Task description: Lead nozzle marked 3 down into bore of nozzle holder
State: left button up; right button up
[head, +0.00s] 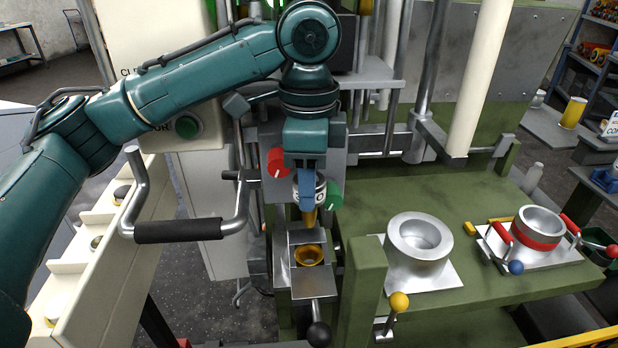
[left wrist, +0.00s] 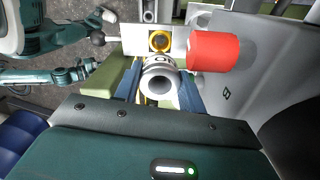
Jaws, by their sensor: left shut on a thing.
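My left gripper (head: 308,200) points down in the head view, its blue fingers shut on a nozzle. The nozzle has a pale collar with dark print and a brass lower tip (head: 310,217); I cannot read its number. The nozzle holder (head: 311,284) is a grey metal block with a brass-lined bore (head: 308,255) facing up. The nozzle's tip is behind and above the bore, apart from it. In the left wrist view the nozzle's round top (left wrist: 158,85) sits between the fingers, with the brass bore (left wrist: 160,41) just beyond it. My right gripper cannot be made out.
A red knob (head: 277,162) and a green knob (head: 329,195) flank the gripper. A black-knobbed lever (head: 319,334) stands in front of the holder. A black-gripped handle (head: 178,231) is at left. Metal cups (head: 420,240) stand on the green bench at right.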

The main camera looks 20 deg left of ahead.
aim_at(308, 225)
pick_arm(q)
jog(key=shift+w+f, duration=0.1)
jog(key=shift+f, duration=2.8)
